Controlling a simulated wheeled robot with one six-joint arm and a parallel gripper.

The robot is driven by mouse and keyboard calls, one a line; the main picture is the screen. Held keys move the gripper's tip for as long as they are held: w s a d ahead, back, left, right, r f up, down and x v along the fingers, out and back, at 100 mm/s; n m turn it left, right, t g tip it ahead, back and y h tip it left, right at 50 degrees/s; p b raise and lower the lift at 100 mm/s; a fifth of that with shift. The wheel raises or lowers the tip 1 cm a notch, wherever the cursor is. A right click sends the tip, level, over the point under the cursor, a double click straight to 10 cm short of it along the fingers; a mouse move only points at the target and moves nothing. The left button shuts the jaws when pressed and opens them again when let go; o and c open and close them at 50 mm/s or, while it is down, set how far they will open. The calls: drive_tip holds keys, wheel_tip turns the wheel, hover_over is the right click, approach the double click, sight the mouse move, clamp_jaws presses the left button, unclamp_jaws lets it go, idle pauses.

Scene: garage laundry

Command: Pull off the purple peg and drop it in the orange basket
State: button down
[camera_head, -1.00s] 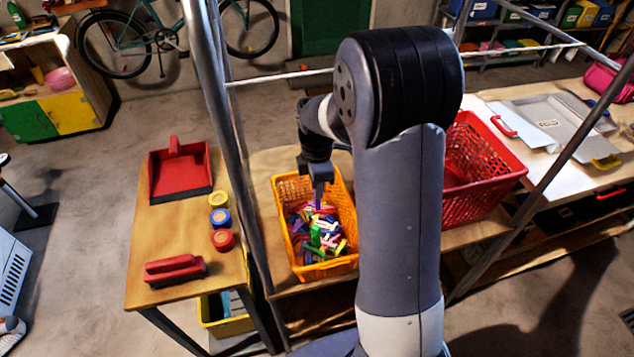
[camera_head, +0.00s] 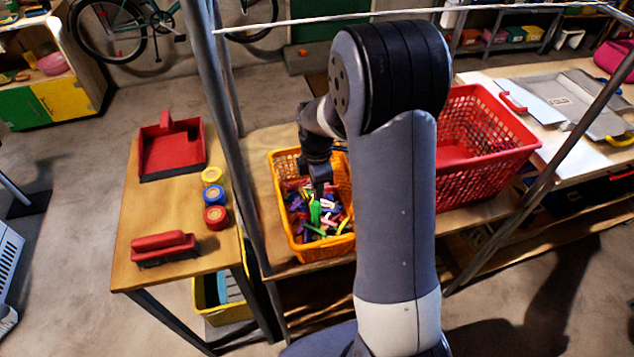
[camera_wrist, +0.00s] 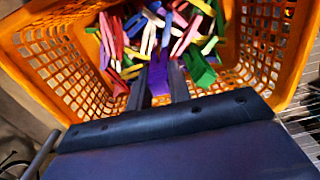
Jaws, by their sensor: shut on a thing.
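The orange basket (camera_head: 288,240) stands on a wooden shelf and holds many coloured pegs. It also fills much of the wrist view (camera_wrist: 255,45). My gripper (camera_head: 318,186) is over the basket, low above the pegs. In the wrist view my gripper (camera_wrist: 160,85) is shut on the purple peg (camera_wrist: 159,76), which sits between the two dark fingers. The peg's far end is close to the heap of pegs; I cannot tell whether it touches them. In the head view I cannot make out the held peg.
A red basket (camera_head: 485,140) stands to the right. A metal pole (camera_head: 225,100) rises left of the orange basket. The table (camera_head: 160,220) on the left bears a red dustpan (camera_head: 172,150), a red brush (camera_head: 163,247) and several round tins (camera_head: 213,194).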

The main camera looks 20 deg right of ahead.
drive_tip(key=shift+f, duration=0.25)
drive_tip(key=c, duration=1.2)
unclamp_jaws()
drive_tip(key=shift+c, duration=0.2)
drive_tip(key=shift+r, duration=0.1)
wheel_tip(320, 180, up, 11)
drive_tip(key=shift+f, duration=0.15)
